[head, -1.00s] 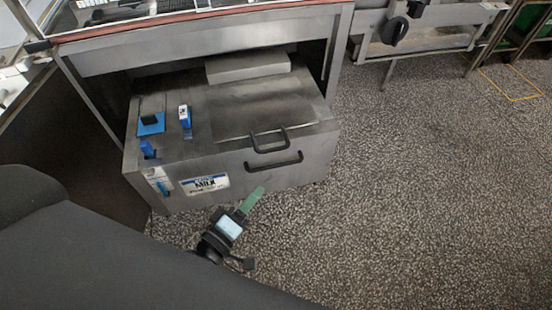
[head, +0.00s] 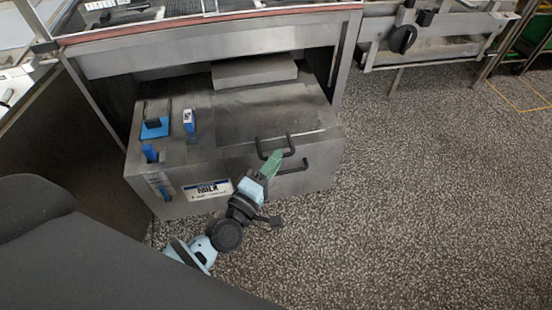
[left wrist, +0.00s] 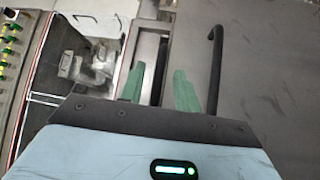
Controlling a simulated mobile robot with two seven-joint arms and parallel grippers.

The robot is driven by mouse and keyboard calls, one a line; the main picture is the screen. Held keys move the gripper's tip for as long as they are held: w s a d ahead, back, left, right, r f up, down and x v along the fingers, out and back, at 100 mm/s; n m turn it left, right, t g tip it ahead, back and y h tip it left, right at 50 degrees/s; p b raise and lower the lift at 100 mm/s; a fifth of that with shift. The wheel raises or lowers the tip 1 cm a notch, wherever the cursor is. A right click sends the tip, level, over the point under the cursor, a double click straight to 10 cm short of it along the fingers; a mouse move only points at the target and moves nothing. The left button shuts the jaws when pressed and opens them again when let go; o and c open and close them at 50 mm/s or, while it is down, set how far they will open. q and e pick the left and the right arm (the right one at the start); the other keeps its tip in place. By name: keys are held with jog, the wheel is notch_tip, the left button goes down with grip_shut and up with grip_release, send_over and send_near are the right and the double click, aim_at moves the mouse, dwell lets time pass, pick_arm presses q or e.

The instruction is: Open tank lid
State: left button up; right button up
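The grey metal tank (head: 240,180) stands under the steel frame, with a "MILK" label on its front. Its flat lid (head: 265,108) lies shut. A black handle (head: 290,150) sits at the lid's front edge; in the left wrist view a black handle bar (left wrist: 216,75) stands right of the right finger. My left gripper (head: 273,160) has green fingers and is at the left end of the lid handle. In the left wrist view the left gripper (left wrist: 158,78) is open, its fingers apart with no handle visible between them. Contact with the handle cannot be told. My right gripper is not in view.
A second black handle (head: 294,170) is on the tank's front, partly hidden by my gripper. Blue-handled fittings (head: 189,122) stand on the tank's left top. A steel frame (head: 210,47) overhangs the back. The speckled floor (head: 430,200) at right is clear.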

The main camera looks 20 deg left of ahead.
pick_arm(q)
jog(key=shift+w+d+r, duration=0.1)
jog(key=shift+w+d, duration=0.05)
jog(key=shift+w, duration=0.45)
grip_shut()
